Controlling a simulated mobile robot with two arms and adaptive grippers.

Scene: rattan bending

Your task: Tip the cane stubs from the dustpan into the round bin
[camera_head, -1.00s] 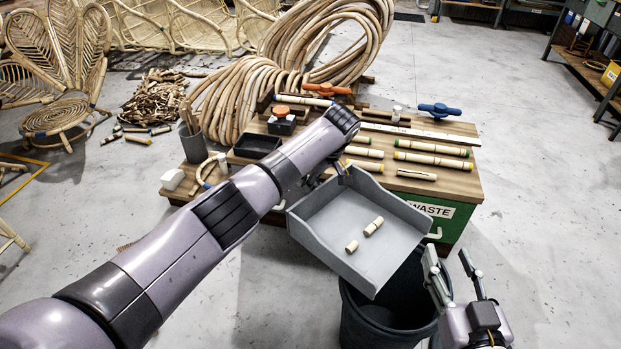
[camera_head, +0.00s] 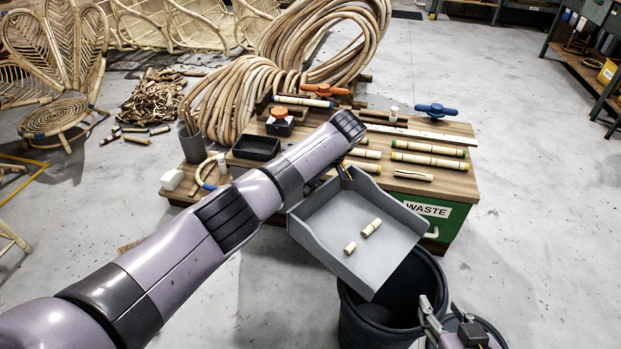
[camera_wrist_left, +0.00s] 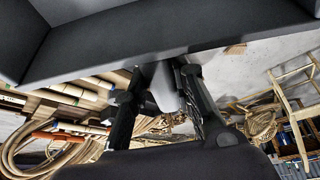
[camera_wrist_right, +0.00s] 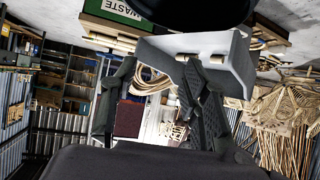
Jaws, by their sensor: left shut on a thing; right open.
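The grey dustpan (camera_head: 335,219) is in the middle of the head view, above and behind the round bin, its open edge over the bin's far rim. Two pale cane stubs (camera_head: 371,228) (camera_head: 350,248) lie inside it. My left gripper (camera_head: 343,178) is shut on its handle (camera_wrist_left: 165,88) at the far edge; the grip shows in the left wrist view. The dark round bin (camera_head: 365,322) stands on the floor; its inside looks dark. My right gripper (camera_head: 440,318) is open and empty at the bin's right side. The right wrist view shows the dustpan (camera_wrist_right: 195,45) beyond its fingers.
A wooden-topped bench (camera_head: 455,180) with a green WASTE front (camera_head: 428,209) stands behind the dustpan, holding cane pieces, clamps and a black tray (camera_head: 256,147). Coiled rattan (camera_head: 240,95) lies behind it. Open floor is to the right (camera_head: 550,220).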

